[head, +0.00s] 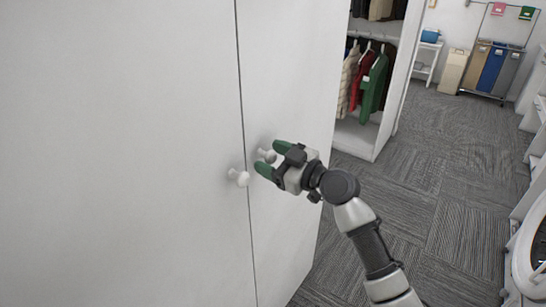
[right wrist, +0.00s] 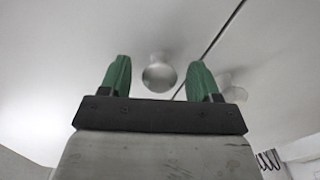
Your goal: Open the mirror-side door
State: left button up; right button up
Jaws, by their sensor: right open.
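A tall white cabinet fills the left of the head view, with a left door (head: 120,150) and a right door (head: 290,75) meeting at a thin vertical seam. Both look shut. The left door's white knob (head: 238,176) stands beside the seam. The right door's round knob (head: 267,155) lies between the green fingertips of my right gripper (head: 269,158). In the right wrist view this knob (right wrist: 160,73) shows between the spread fingers (right wrist: 160,77), with gaps on both sides. The other knob (right wrist: 231,84) is past the seam, partly behind one finger. My left gripper is out of view.
An open closet (head: 372,85) with hanging clothes stands behind the cabinet. Grey carpet (head: 430,190) is clear on the right. A round, white-rimmed glassy object (head: 530,255) is at the right edge. Sorting bins (head: 490,68) stand at the back.

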grip_shut()
